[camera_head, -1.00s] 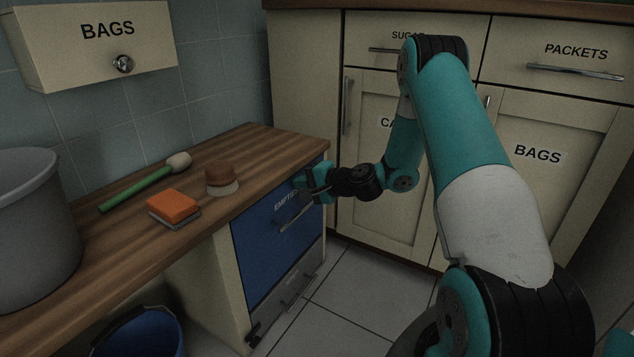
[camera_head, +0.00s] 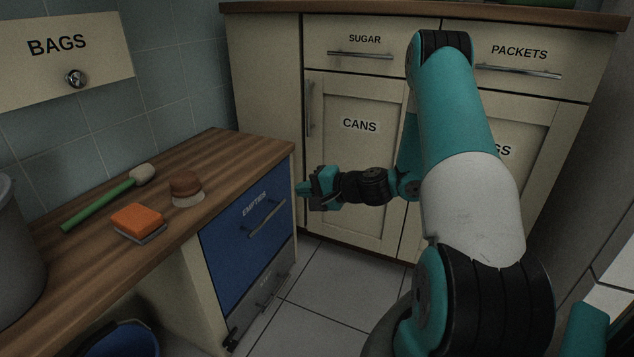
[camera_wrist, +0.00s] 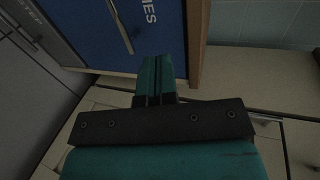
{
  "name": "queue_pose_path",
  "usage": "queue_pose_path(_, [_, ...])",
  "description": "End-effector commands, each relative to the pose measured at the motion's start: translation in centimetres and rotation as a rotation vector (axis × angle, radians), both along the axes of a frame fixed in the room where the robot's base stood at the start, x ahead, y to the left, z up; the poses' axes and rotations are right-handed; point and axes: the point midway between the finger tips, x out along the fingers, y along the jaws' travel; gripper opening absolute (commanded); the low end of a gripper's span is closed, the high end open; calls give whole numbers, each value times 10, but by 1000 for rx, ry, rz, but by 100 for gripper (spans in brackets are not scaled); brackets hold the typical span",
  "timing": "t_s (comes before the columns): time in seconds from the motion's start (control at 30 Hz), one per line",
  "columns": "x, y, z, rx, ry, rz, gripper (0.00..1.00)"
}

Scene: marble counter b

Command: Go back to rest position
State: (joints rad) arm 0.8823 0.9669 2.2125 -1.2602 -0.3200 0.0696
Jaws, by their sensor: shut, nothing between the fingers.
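My gripper (camera_head: 302,189) is shut and empty. In the head view it points left, just right of the wooden counter's end and the blue drawer labelled EMPTIES (camera_head: 250,214). In the wrist view my gripper (camera_wrist: 155,60) shows its two fingers together, with the blue drawer front (camera_wrist: 95,28) and its handle ahead and to the left. I cannot tell exactly how far the fingertips are from the drawer. My arm reaches in from the right of the head view, bent at the elbow.
The wooden counter (camera_head: 85,235) holds an orange sponge (camera_head: 138,219), a brown-topped brush (camera_head: 187,188), a green-handled tool (camera_head: 100,204) and a grey pot (camera_head: 15,260). A blue bucket (camera_head: 122,340) is below. Cabinets, including CANS (camera_head: 350,160), stand behind my arm. Tiled floor (camera_head: 320,295) is clear.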

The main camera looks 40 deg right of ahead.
Motion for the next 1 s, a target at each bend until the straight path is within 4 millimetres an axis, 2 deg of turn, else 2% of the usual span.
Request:
queue_pose_path(0.03, [-9,-3,6,4,2,-3,0])
queue_pose_path(0.2, [-25,-8,9,2,2,0,0])
queue_pose_path(0.5, [-29,-9,10,1,0,4,0])
queue_pose_path(0.6, [-26,2,18,-19,2,47,0])
queue_pose_path(0.67, [-22,20,30,-50,5,116,0])
queue_pose_path(0.73, [-19,54,51,-110,12,245,0])
queue_pose_path(0.83, [-25,120,89,-235,31,498,0])
queue_pose_path(0.9, [-40,166,113,-334,49,681,0])
queue_pose_path(1.0, [-73,220,145,-481,71,915,0])
